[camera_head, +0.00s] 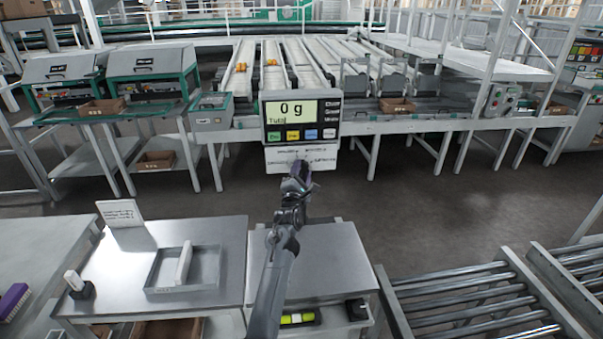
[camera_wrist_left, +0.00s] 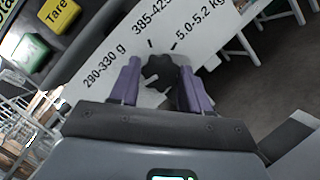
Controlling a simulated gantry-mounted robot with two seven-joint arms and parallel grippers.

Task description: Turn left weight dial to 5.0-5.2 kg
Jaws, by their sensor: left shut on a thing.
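The weight dial is a dark lobed knob (camera_wrist_left: 160,72) on a white panel, which shows in the head view (camera_head: 285,165) below the scale display (camera_head: 302,116). The panel reads "290-330 g", "385-425", partly cut off, and "5.0-5.2 kg". My left gripper (camera_head: 300,172) reaches up to this panel. In the left wrist view its purple fingers (camera_wrist_left: 160,84) are on either side of the knob, shut on it. In the head view the gripper hides the knob. I cannot tell which label the knob points to. My right gripper is not in view.
The display reads "0 g", with coloured buttons under it. A steel table with a shallow tray (camera_head: 157,288) stands at the lower left, and a roller conveyor (camera_head: 460,300) at the lower right. Sorting lanes (camera_head: 310,65) lie behind the display.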

